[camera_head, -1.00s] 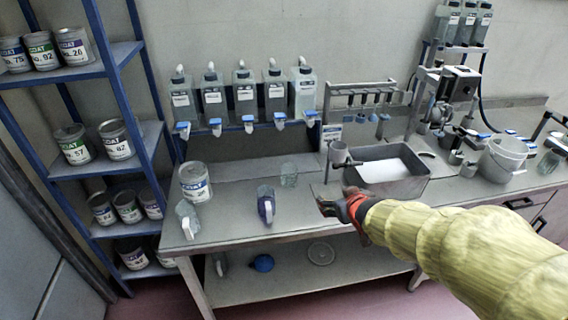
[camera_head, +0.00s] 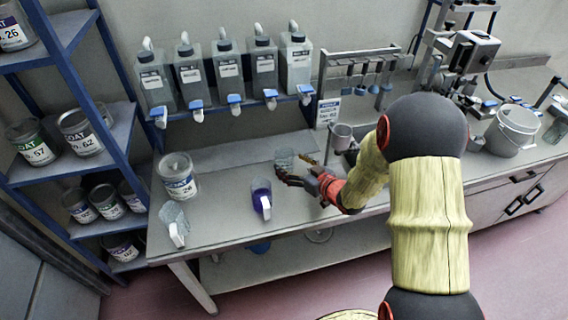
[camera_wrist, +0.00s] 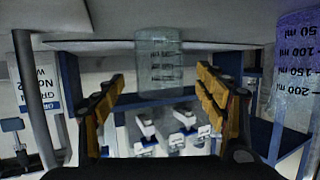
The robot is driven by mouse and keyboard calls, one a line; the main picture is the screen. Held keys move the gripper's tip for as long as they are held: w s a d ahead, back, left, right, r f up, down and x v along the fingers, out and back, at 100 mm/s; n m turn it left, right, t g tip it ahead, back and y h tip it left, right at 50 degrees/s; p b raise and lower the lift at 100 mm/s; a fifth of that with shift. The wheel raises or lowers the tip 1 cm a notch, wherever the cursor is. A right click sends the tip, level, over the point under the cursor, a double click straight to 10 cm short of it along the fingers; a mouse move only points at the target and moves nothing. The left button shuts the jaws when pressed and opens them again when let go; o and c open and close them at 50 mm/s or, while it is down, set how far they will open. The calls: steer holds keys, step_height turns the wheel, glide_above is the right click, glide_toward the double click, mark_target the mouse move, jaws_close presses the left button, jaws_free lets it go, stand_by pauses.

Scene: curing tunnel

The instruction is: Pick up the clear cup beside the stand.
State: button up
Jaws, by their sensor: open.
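The clear cup (camera_head: 285,158) stands on the bench, to the left of a small stand holding a grey metal cup (camera_head: 342,133). My gripper (camera_head: 297,172) is at bench height, close to the clear cup, and partly overlaps it in the head view. In the wrist view, which looks upside down, the clear cup (camera_wrist: 157,58) with its measuring marks appears in the gap between the two fingers of my gripper (camera_wrist: 159,82). The fingers are apart with free space on both sides of the cup. My arm hides much of the stand's base.
A purple-filled jug (camera_head: 261,198) stands to the left of my gripper; it also shows in the wrist view (camera_wrist: 296,70). Dispenser bottles (camera_head: 228,73) line the shelf behind.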

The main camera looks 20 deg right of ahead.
mark_target(279, 157)
steer(key=x, duration=0.1)
steer(key=b+x, duration=0.1)
steer(key=x, duration=0.2)
steer(key=shift+w+f+b, duration=0.3)
steer(key=shift+f+b, duration=0.05)
steer(key=shift+f, duration=0.05)
steer(key=shift+r, duration=0.1)
steer(key=shift+c, duration=0.4)
steer(key=c, duration=1)
